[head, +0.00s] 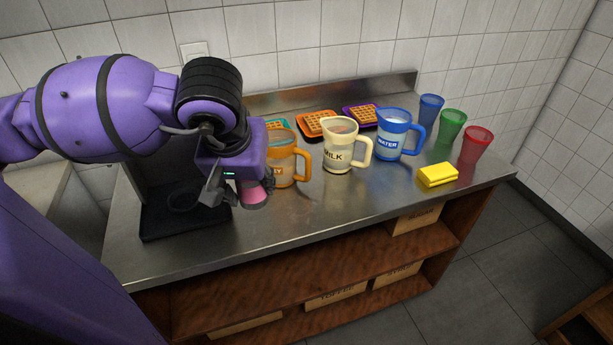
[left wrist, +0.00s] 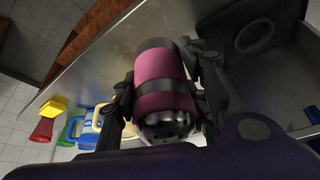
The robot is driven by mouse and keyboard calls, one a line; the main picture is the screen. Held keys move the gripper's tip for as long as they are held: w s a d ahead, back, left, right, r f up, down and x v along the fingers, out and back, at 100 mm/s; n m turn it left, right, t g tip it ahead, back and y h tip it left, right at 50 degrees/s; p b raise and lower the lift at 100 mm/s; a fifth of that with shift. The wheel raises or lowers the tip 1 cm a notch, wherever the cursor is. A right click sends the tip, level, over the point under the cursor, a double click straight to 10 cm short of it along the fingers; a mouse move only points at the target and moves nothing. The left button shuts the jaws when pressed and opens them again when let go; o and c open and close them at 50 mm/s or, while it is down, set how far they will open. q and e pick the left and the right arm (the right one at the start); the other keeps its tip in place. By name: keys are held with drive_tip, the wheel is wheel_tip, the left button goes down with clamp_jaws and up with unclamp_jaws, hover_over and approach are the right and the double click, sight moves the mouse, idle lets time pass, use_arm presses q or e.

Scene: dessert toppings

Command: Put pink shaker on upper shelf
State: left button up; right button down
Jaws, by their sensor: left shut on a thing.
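The pink shaker (head: 254,194) hangs below my left gripper (head: 236,190), in front of the orange mug at the counter's left part. In the left wrist view the shaker (left wrist: 158,68) has a pink body, a dark band and a shiny metal perforated end. The fingers of my left gripper (left wrist: 165,98) are shut on it from both sides. The upper shelf (head: 280,283) is a brown wooden board under the metal counter. My right gripper is out of view.
The orange mug (head: 284,165), milk jug (head: 340,152) and water jug (head: 393,140) stand on the counter (head: 330,210). Coloured cups and a yellow sponge (head: 437,175) are at right. A labelled box (head: 415,220) sits on the upper shelf's right; its middle looks clear.

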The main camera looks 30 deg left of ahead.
use_arm(q)
drive_tip(key=w+a+f, duration=0.1)
drive_tip(key=w+f, duration=0.2)
drive_tip(key=w, duration=0.1)
drive_tip(key=w+a+f, duration=0.2)
drive_tip(key=w, duration=0.2)
drive_tip(key=w+a+f, duration=0.1)
drive_tip(key=w+f, duration=0.2)
drive_tip(key=w, duration=0.1)
drive_tip(key=shift+a+f+p, duration=0.15)
drive_tip(key=shift+f+p, duration=0.15)
drive_tip(key=shift+p, duration=0.05)
drive_tip(key=shift+w+a+f, duration=0.15)
drive_tip(key=shift+w+f, duration=0.1)
drive_tip(key=shift+f, duration=0.15)
drive_tip(key=shift+w+f, duration=0.1)
drive_tip(key=shift+f, duration=1.5)
drive_tip(key=shift+f, duration=0.2)
drive_tip(key=o, duration=0.8)
drive_tip(key=shift+f, duration=0.1)
drive_tip(key=o, duration=0.4)
drive_tip(key=shift+o, duration=0.2)
